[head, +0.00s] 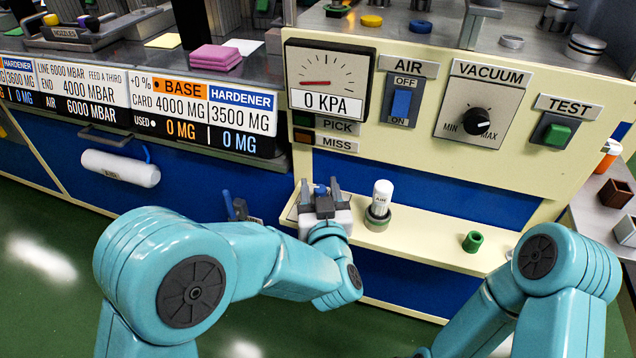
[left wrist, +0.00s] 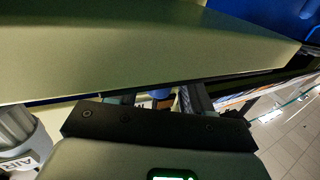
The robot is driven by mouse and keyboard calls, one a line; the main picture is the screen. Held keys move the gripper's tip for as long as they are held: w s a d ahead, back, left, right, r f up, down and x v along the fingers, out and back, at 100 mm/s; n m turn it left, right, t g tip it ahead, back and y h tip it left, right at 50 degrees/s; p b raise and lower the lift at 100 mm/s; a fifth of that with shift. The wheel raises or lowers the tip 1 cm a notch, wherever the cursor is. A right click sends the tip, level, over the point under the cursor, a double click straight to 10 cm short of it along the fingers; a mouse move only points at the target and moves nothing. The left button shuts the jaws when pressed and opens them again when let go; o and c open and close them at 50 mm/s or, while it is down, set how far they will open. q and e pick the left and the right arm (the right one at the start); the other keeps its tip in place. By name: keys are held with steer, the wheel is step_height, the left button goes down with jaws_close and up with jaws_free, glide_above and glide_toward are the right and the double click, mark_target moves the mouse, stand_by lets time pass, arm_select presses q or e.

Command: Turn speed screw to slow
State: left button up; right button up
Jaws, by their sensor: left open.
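I cannot make out a speed screw by any label in either view. My left gripper (head: 319,188) is open at the left end of the cream shelf, below the gauge panel. A small blue part (head: 320,190) shows by its fingers; I cannot tell whether they touch it. In the left wrist view the dark gripper mount (left wrist: 155,128) fills the bottom, and the fingers are mostly hidden under a pale panel edge (left wrist: 130,50). My right arm shows at the right of the head view, but its gripper is out of frame.
A green cylinder (head: 473,241) stands further along the shelf (head: 430,240). Above are a gauge (head: 328,80) reading 0 KPA, an AIR switch (head: 401,102) and a VACUUM knob (head: 478,122).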

arm_select(q)
steer(key=shift+s+r, duration=0.15)
steer(key=shift+r, duration=0.05)
steer(key=shift+f, duration=0.1)
